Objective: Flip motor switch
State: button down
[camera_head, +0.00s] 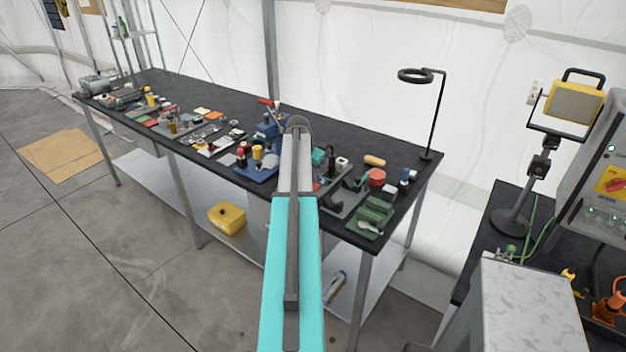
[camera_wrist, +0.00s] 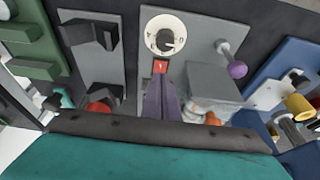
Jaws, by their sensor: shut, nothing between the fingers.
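In the wrist view, a grey panel holds a round white dial with a dark knob (camera_wrist: 166,38) and a small red square with a white mark (camera_wrist: 160,67) just below it. Neither carries a readable motor label. My gripper (camera_wrist: 164,84) is shut and empty, with its dark fingertips just below the red square in the picture. I cannot tell whether they touch it. In the head view, my arm hides the gripper and this panel. A red and yellow rotary switch (camera_head: 611,183) is on the grey cabinet at the far right.
The wrist view shows a purple-knobbed lever (camera_wrist: 237,69) and a grey block (camera_wrist: 205,81) right of the fingers, and black brackets (camera_wrist: 92,34) left. The long black workbench (camera_head: 225,105) is crowded with small fixtures.

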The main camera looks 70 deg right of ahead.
jog(key=shift+b+v, duration=0.35)
jog(key=shift+v, duration=0.5)
jog(key=b+v, duration=0.3)
jog(key=v, duration=0.6)
jog(key=shift+d+f+b, duration=0.15)
jog(key=shift+d+b, duration=0.15)
jog(key=shift+b, duration=0.65)
jog(key=shift+d+b, duration=0.1)
jog(key=shift+b, duration=0.4)
jog(key=b, duration=0.3)
jog(key=shift+d, duration=0.3)
jog(key=shift+d+b, duration=0.1)
jog(key=shift+b, duration=0.65)
jog(key=shift+r+b, duration=0.3)
jog(key=shift+r, duration=0.1)
jog(key=shift+d+f, duration=0.1)
jog(key=shift+f, duration=0.05)
